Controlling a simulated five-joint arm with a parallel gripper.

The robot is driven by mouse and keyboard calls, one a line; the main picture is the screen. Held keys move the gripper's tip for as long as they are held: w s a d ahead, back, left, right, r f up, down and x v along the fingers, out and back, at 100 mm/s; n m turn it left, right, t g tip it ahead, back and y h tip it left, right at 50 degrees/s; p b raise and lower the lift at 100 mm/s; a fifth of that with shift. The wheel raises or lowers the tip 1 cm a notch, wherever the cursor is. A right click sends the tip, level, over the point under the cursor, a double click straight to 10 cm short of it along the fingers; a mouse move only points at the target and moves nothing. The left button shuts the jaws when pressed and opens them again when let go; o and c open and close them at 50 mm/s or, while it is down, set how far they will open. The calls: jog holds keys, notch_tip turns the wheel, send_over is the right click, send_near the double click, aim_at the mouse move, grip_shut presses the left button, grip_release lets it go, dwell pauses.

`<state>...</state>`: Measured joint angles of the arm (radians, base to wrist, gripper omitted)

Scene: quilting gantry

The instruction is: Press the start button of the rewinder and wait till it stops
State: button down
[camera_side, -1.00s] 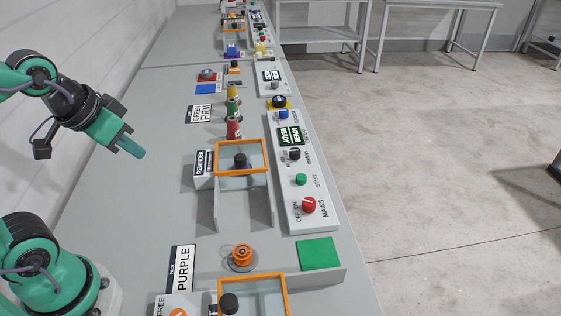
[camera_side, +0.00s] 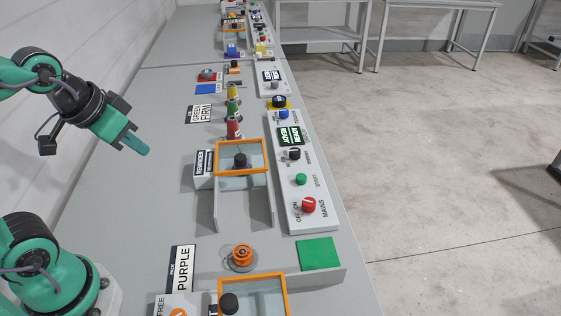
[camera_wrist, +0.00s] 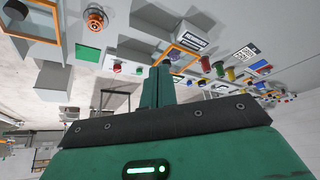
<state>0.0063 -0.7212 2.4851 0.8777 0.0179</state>
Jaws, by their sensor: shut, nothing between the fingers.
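The rewinder (camera_side: 241,187) is a clear-walled unit with an orange-framed lid and a black knob on top; its label stands on its left. Its white control panel (camera_side: 318,225) lies to the right, with a green START button (camera_side: 301,180), a red MAINS knob (camera_side: 309,205), a black knob (camera_side: 294,154) and a lit display (camera_side: 290,136) that seems to read READY. My gripper (camera_side: 141,148) is shut and empty, in the air left of the rewinder and well away from the START button. In the wrist view my shut fingers (camera_wrist: 158,86) point toward the bench row.
Green, red and yellow thread spools (camera_side: 233,106) stand behind the rewinder. In front are an orange spool (camera_side: 242,257), a green pad (camera_side: 319,254) and another orange-framed box (camera_side: 254,283). The bench left of the rewinder is mostly clear.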

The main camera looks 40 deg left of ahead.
jog(key=w+d+m, duration=0.2)
jog(key=w+m, duration=0.1)
jog(key=w, duration=0.7)
jog(key=m+t+h, duration=0.2)
jog(key=m+t, duration=0.1)
jog(key=m, duration=0.5)
send_over(298, 178)
notch_tip(298, 178, down, 11)
jog(key=shift+r, duration=0.15)
jog(key=shift+f, duration=4.4)
